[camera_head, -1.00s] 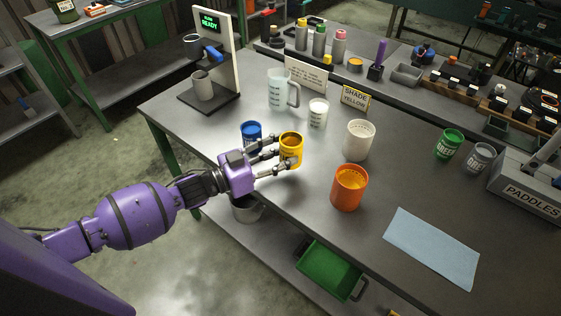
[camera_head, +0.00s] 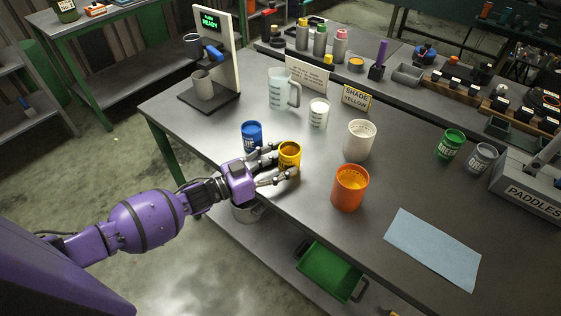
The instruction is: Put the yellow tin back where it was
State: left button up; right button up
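The yellow tin (camera_head: 290,153) is near the table's front edge, with its open top facing up. My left gripper (camera_head: 285,160) has its fingers around the tin, one across its lower front, and appears shut on it. The fingers hide part of its lower side. I cannot tell whether its base touches the table. The blue tin (camera_head: 252,135) stands close behind the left gripper's fingers, to the left of the yellow tin. My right gripper is not in view.
An orange tin (camera_head: 350,188) and a white container (camera_head: 359,140) stand to the right. A clear jug (camera_head: 280,90), a white beaker (camera_head: 318,114) and a "SHADE YELLOW" sign (camera_head: 357,98) are behind. Green (camera_head: 449,144) and grey (camera_head: 481,158) tins stand farther right. A blue sheet (camera_head: 432,250) lies in front.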

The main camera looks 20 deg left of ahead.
pick_arm(q)
jog(key=shift+o, duration=0.2)
jog(key=shift+r, duration=0.1)
jog(key=shift+r, duration=0.25)
jog(key=v, duration=1.2)
jog(key=shift+f+b, duration=0.15)
jog(key=shift+b, duration=0.3)
